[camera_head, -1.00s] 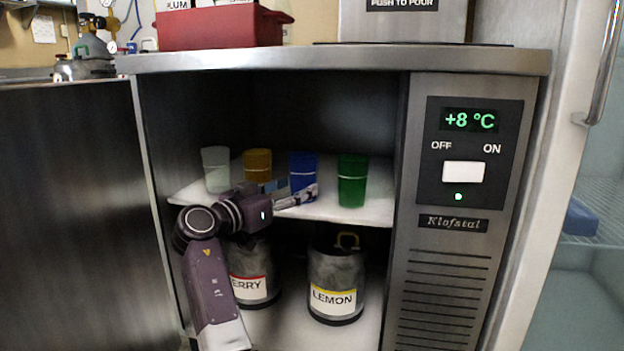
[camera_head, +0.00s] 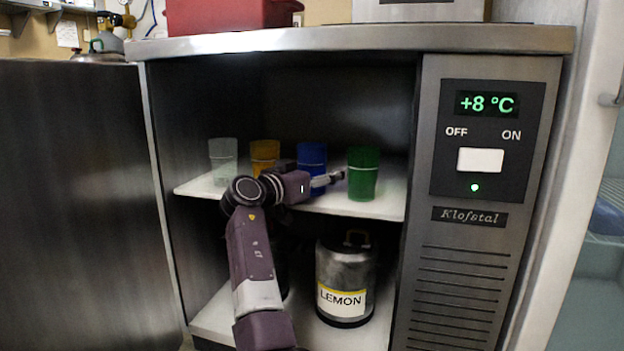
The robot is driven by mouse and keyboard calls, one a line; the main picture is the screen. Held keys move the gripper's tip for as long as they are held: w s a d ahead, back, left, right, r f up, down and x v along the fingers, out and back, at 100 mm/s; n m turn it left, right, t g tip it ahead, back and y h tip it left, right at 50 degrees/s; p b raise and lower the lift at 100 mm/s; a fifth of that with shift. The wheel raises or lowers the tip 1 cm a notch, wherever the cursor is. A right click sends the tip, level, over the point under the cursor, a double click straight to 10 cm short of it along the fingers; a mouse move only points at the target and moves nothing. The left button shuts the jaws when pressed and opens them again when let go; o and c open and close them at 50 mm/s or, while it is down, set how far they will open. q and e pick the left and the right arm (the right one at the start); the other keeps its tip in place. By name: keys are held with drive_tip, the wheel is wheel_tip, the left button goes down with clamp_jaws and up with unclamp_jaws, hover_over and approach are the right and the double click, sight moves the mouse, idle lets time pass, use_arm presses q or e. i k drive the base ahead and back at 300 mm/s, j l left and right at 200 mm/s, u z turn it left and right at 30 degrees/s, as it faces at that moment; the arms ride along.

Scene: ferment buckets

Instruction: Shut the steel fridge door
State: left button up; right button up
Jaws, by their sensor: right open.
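The steel fridge door (camera_head: 80,210) stands wide open at the left of the fridge. The fridge's inside shows, with a white upper shelf (camera_head: 385,205) and a lower floor. My right gripper (camera_head: 338,177) is open, inside the opening at the upper shelf, in front of the blue cup (camera_head: 312,157) and left of the green cup (camera_head: 362,178). Whether it touches a cup I cannot tell. The door is well to the left of this gripper. My left gripper is not in view.
A clear cup (camera_head: 223,160) and an amber cup (camera_head: 265,155) stand on the upper shelf. A LEMON bucket (camera_head: 345,275) stands below; my arm hides most of another bucket. A red bin (camera_head: 230,14) sits on the steel top (camera_head: 360,40). A control panel (camera_head: 485,140) is at right.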

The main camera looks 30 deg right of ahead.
sight(84, 266)
drive_tip(key=j, duration=1.35)
drive_tip(key=k, duration=0.05)
